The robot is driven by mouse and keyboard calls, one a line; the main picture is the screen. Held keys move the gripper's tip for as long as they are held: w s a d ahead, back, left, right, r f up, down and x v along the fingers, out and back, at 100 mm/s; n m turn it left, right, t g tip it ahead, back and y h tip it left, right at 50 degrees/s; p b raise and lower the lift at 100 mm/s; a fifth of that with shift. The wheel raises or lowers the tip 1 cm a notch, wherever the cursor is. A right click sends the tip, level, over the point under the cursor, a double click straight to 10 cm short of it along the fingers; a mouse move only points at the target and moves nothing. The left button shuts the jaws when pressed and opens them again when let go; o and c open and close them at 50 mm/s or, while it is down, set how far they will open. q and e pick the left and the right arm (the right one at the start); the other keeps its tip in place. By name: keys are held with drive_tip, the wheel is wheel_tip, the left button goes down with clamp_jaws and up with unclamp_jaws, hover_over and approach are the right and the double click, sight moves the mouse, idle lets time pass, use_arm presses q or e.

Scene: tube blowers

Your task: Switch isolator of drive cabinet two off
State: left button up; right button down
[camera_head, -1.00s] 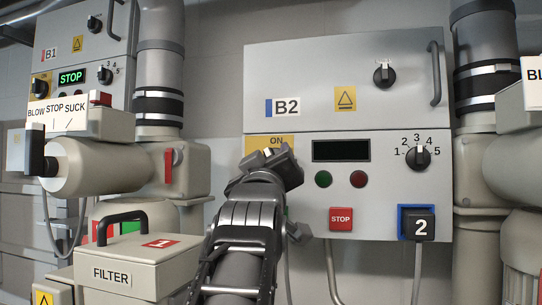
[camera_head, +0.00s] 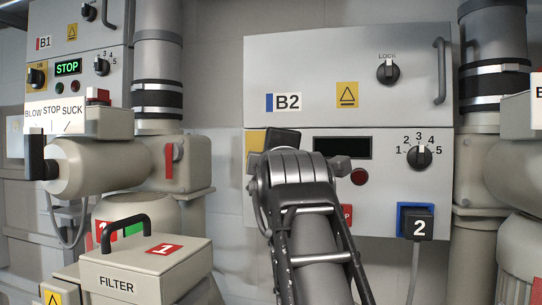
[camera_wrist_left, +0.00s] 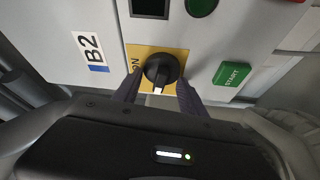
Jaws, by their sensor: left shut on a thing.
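Drive cabinet two, B2 (camera_head: 350,85), stands in the middle of the head view, with a dark display (camera_head: 342,148). Its isolator knob (camera_wrist_left: 162,68) is black with a white pointer, on a yellow plate (camera_wrist_left: 142,52) marked ON. In the left wrist view the pointer faces down the picture, about square to the ON side. My left gripper (camera_wrist_left: 158,92) has a finger on each side of the knob and is shut on it. In the head view my left gripper (camera_head: 285,150) hides the knob and most of the plate (camera_head: 255,142). My right gripper is not in view.
A green START button (camera_wrist_left: 232,73) is close to the gripper. Cabinet B1 (camera_head: 80,60), the blow/suck valve (camera_head: 95,160) and filter box (camera_head: 145,265) are at left.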

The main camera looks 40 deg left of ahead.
use_arm(q)
drive_tip(key=shift+n, duration=0.9)
drive_tip(key=shift+f+g, duration=0.1)
drive_tip(key=shift+g, duration=0.2)
drive_tip(key=o, duration=1.4)
drive_tip(key=shift+c, duration=0.2)
drive_tip(key=b+v, duration=0.2)
drive_tip(key=v, duration=0.6)
drive_tip(key=shift+b, duration=0.3)
